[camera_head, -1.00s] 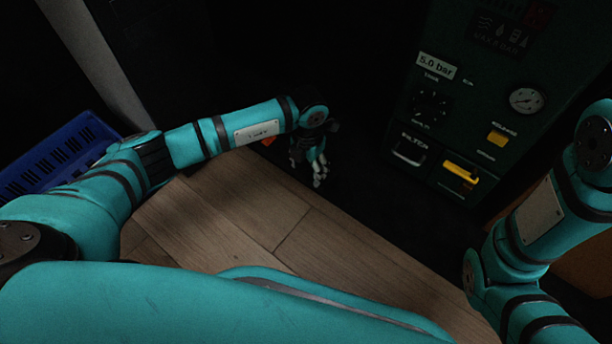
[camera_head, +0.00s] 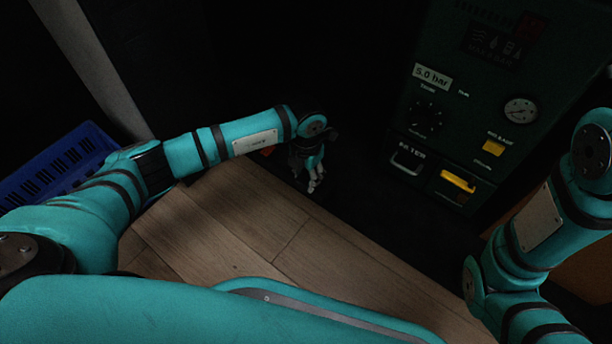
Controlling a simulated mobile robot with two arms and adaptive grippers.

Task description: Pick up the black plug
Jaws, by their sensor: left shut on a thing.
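My left gripper (camera_head: 314,183) hangs from the end of my teal left arm, over the dark area beyond the wooden floor's edge. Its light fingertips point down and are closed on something. The thing between them is too dark and small to make out clearly. I cannot pick out the black plug's outline against the black background. My right arm enters at the right edge, and its gripper is out of the picture.
A dark machine panel (camera_head: 430,150) with a 5.0 bar label, a gauge (camera_head: 520,110) and a yellow handle (camera_head: 457,181) stands right of the gripper. A blue crate (camera_head: 60,165) is at the left. The wooden floor (camera_head: 240,230) in front is clear.

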